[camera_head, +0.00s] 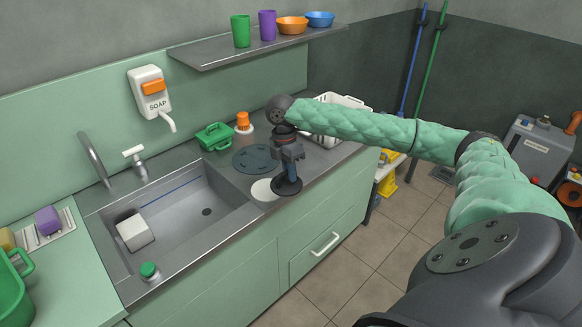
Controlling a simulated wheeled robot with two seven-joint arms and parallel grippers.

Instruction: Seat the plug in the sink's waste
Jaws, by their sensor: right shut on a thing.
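The sink (180,224) is a grey metal basin set in the counter. Its waste (206,211) shows as a small dark round hole in the basin floor and looks uncovered. My right gripper (288,167) points down over the counter to the right of the sink. It is shut on the blue stem of a dark, round-based piece (287,186). I cannot tell for sure whether this piece is the plug. A small green-topped round piece (149,271) is at the sink's front left rim. My left gripper is not in view.
A white block-like thing (134,231) is in the basin's left part. The tap (95,158) stands behind it. A white disc (264,190) and dark round mat (255,158) lie near my right gripper. A green box (214,136), orange-capped bottle (244,124) and white rack (335,115) stand behind.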

